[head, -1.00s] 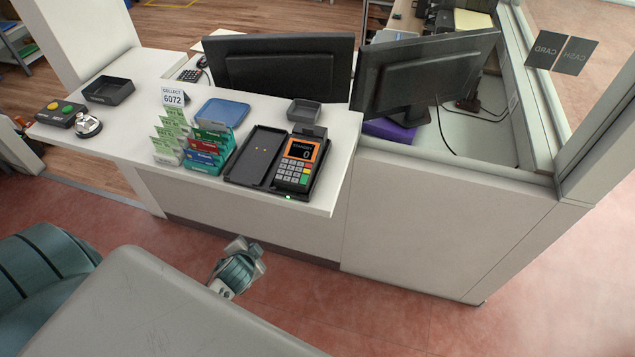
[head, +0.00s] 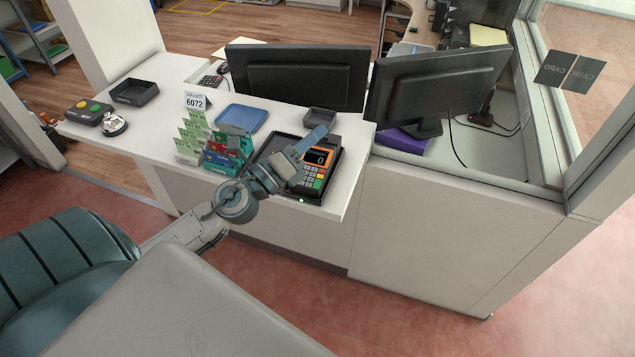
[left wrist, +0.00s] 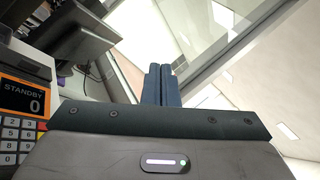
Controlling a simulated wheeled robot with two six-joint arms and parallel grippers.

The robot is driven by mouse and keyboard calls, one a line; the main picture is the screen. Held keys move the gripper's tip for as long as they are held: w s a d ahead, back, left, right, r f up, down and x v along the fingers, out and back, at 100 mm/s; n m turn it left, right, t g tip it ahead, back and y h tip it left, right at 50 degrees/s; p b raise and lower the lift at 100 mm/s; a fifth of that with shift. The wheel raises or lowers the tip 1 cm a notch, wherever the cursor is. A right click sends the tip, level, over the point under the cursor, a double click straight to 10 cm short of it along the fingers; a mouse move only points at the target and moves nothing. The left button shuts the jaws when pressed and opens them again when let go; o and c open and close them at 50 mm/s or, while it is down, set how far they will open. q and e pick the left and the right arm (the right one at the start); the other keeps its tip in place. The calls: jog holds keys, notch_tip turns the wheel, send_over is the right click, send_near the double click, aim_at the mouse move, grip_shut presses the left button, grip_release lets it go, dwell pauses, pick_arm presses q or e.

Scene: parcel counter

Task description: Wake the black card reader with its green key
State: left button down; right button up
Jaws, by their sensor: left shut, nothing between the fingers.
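The black card reader (head: 322,160) sits in the right part of a dark tray on the counter. It has an orange-framed screen and a keypad. Its green key (head: 317,184) shows at the keypad's lower right. In the left wrist view the reader (left wrist: 22,98) is at the left edge, and its screen reads STANDBY 0. My left gripper (head: 318,134) is shut and empty, above the tray at the reader's left side, its fingers pointing toward the back. In the left wrist view its blue fingers (left wrist: 160,84) lie together. Whether it touches the reader I cannot tell. My right gripper is not in view.
Leaflet holders (head: 222,152) stand left of the tray. A blue tray (head: 242,118) and a small grey dish (head: 320,116) lie behind. A bell (head: 113,125) and a button box (head: 88,112) are far left. Two monitors (head: 297,78) stand behind the counter.

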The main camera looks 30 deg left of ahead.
pick_arm(q)
jog(key=s+d+f+m+g+h, duration=0.1)
jog(key=d+m+g+h, duration=0.2)
jog(key=m, duration=0.6)
jog(key=d+m+g+h, duration=0.25)
jog(key=m+g, duration=0.35)
jog(key=m, duration=0.3)
jog(key=a+f+m+g+y, duration=0.2)
jog(key=a+f+m+y, duration=0.2)
jog(key=a+m+y, duration=0.1)
jog(key=shift+w+a+m, duration=0.25)
jog(key=shift+a+m, duration=0.35)
jog(key=shift+a, duration=0.35)
jog(key=shift+y, duration=0.25)
jog(key=b, duration=0.5)
send_over(311, 188)
jog(key=f, duration=0.7)
jog(key=shift+s+d+f, duration=0.15)
jog(key=shift+s+f, duration=0.1)
jog(key=shift+f, duration=0.1)
jog(key=shift+w+f+b, duration=0.15)
jog(key=shift+f+b, duration=0.3)
jog(key=shift+b, duration=0.15)
jog(key=shift+w+f+b, duration=0.1)
jog(key=shift+f+b, duration=0.3)
jog(key=shift+b, duration=0.4)
